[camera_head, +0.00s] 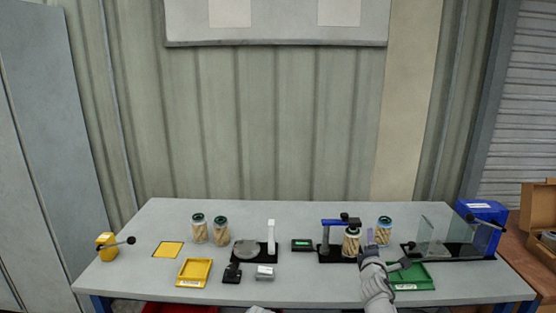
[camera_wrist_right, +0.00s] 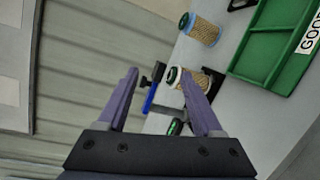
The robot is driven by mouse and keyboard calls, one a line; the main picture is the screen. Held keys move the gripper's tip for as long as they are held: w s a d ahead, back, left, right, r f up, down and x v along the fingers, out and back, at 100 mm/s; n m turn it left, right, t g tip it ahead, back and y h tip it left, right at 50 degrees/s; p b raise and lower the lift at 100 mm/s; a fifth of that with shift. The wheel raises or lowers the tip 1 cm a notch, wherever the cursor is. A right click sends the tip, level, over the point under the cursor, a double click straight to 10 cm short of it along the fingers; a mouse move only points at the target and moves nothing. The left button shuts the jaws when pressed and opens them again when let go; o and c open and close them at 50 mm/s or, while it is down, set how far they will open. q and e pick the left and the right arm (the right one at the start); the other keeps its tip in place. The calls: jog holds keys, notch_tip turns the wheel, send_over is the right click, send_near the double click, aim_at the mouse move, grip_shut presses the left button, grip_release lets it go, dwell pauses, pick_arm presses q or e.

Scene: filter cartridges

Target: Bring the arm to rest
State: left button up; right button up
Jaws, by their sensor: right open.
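My right arm (camera_head: 376,280) reaches in from the bottom right of the head view. Its right gripper (camera_head: 371,238) is above the bench, close to the blue-and-black fixture (camera_head: 326,238). In the right wrist view the right gripper (camera_wrist_right: 158,76) has its two purple fingers spread with nothing held between them. In the wrist view the fixture's cartridge (camera_wrist_right: 196,92) is partly hidden by a finger. My left gripper does not show.
Two cartridges (camera_head: 220,232) stand at the left near a yellow tray (camera_head: 206,284). A scale (camera_head: 245,250) and a small display (camera_head: 302,245) sit mid-bench. A green tray (camera_head: 428,284) lies right of my arm, before a clear-walled station (camera_head: 433,232). Above the bench is free room.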

jog(key=s+a+f+m+g+p, duration=0.3)
jog(key=s+a+f+m+g, duration=0.65)
jog(key=s+a+f, duration=0.2)
jog(key=s+a+f+m+g+y, duration=0.1)
jog(key=s+a+m+g, duration=0.1)
jog(key=s+a, duration=0.3)
jog(key=s+a+f+m+g+y+p, duration=0.1)
jog(key=s+a, duration=0.5)
jog(key=s, duration=0.7)
jog(key=f+m+g+y, duration=0.1)
jog(key=m+g, duration=0.1)
jog(key=g, duration=0.1)
jog(key=shift+s+g, duration=0.25)
jog(key=shift+g, duration=0.1)
jog(key=shift+a, duration=0.1)
